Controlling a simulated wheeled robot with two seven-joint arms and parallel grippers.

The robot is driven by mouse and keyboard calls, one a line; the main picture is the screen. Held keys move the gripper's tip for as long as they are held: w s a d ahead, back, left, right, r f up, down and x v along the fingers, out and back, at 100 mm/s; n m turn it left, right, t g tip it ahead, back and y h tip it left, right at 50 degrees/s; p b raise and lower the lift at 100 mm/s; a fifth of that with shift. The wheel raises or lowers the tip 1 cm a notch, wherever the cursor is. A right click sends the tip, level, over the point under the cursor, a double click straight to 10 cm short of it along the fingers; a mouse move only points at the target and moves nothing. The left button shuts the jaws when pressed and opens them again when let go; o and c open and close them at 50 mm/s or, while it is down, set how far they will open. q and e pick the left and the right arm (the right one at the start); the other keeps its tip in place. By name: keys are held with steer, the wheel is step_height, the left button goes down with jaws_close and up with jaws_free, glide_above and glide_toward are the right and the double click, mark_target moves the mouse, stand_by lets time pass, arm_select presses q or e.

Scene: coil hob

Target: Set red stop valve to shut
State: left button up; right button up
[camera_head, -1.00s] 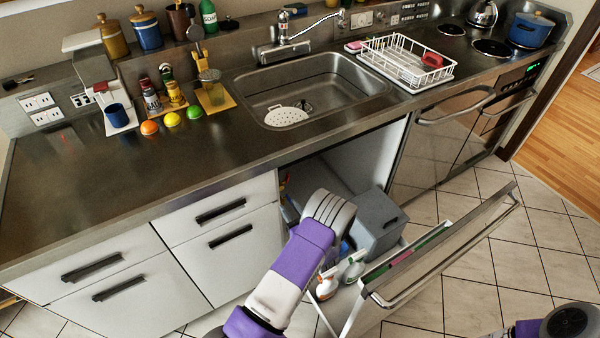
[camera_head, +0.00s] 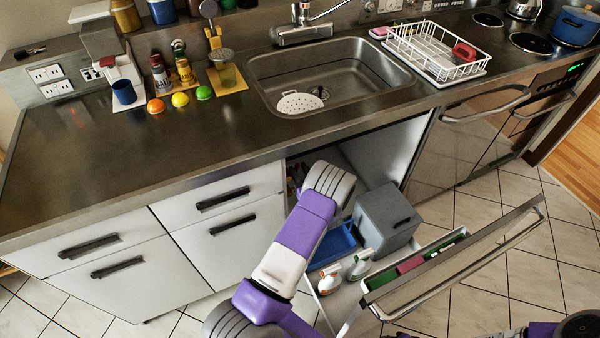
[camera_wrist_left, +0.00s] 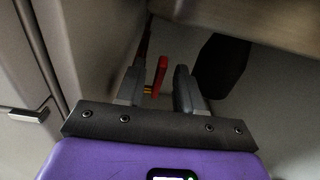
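The red stop valve shows in the left wrist view as an upright red lever (camera_wrist_left: 161,74) with a small yellowish part at its foot. My left gripper (camera_wrist_left: 158,88) is open. Its dark fingers stand on either side of the lever, which looks nearer the left finger; whether they touch cannot be told. In the head view my left arm reaches into the open space under the sink, and its wrist hides the fingers and the valve. My right gripper is out of view; only part of my right arm shows at the lower right.
The pulled-out drawer (camera_head: 455,262) stands to the right of my left arm, with spray bottles (camera_head: 360,264), a grey box (camera_head: 386,220) and a blue tray (camera_head: 334,246). The counter edge and sink (camera_head: 330,72) lie above. A dark shape (camera_wrist_left: 222,65) hangs right of the fingers.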

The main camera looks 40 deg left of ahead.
arm_select(q)
steer(key=shift+c, duration=0.4)
jaws_close()
steer(key=h+p, duration=0.1)
steer(key=p, duration=0.1)
steer(key=a+r+g+h+p, duration=0.1)
steer(key=shift+w+r+p, duration=0.15)
steer(key=shift+w+p, duration=0.15)
steer(key=shift+p, duration=0.1)
steer(key=shift+w+a+g+h+p, duration=0.15)
steer(key=shift+a+g+h+p, duration=0.2)
steer(key=shift+h+p, duration=0.35)
steer(key=shift+d, duration=0.1)
steer(key=shift+o, duration=0.4)
jaws_free()
steer(key=shift+d, duration=0.1)
